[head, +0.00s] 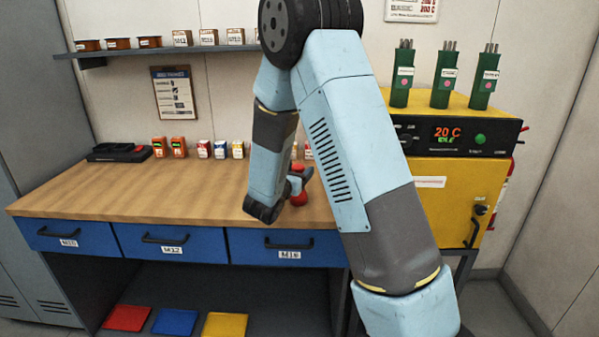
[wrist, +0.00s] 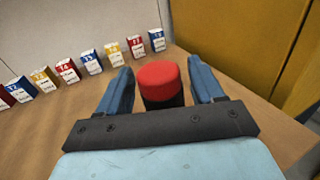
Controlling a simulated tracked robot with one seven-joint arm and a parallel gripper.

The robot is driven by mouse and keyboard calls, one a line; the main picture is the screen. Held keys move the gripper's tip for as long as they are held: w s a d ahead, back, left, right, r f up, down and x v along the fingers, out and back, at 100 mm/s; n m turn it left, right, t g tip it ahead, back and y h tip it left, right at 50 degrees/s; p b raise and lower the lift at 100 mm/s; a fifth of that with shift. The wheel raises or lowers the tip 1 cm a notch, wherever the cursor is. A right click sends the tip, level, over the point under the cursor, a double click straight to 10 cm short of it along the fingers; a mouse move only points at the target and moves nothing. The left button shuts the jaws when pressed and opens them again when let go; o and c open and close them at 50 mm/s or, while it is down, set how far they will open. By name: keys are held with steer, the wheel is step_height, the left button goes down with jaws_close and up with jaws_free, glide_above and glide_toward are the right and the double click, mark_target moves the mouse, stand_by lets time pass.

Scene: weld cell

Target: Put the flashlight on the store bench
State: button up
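A red-topped, dark-bodied cylinder, which looks like the flashlight (wrist: 160,80), is upright between my gripper's blue fingers in the wrist view. In the head view its red part (head: 298,198) shows at the wooden bench (head: 150,205), partly hidden by my arm. My gripper (wrist: 160,82) is open around it, with a narrow gap on each side. In the head view my gripper (head: 302,180) is low over the bench top, mostly behind my arm. I cannot tell whether the flashlight's base touches the bench. No label marks a store bench.
A row of small labelled boxes (wrist: 90,62) stands along the back of the bench. A yellow oven-like cabinet (head: 455,190) with green holders (head: 443,75) on top is to the right.

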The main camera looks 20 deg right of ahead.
steer(key=shift+o, duration=0.5)
steer(key=shift+r, duration=0.1)
steer(key=shift+s+a, duration=0.15)
steer(key=v, duration=1.1)
steer(key=s+d+r+m+g, duration=0.4)
steer(key=s+d+m+g, duration=0.2)
steer(key=s+d+m, duration=0.15)
steer(key=s+d+r+m+g, duration=0.4)
steer(key=s+d+m+g, duration=0.25)
steer(key=s+m, duration=0.2)
steer(key=s+a+r+m+t+y, duration=0.2)
steer(key=s+a+r+m+y, duration=0.1)
steer(key=s+r+m+y, duration=0.1)
steer(key=s+a+r+m+t+y, duration=0.2)
steer(key=s+a+r+m+y, duration=0.1)
steer(key=s+m+y, duration=0.4)
steer(key=shift+s+r+m+y, duration=0.3)
steer(key=shift+s+r+m, duration=0.2)
steer(key=shift+s, duration=0.2)
steer(key=shift+a, duration=0.1)
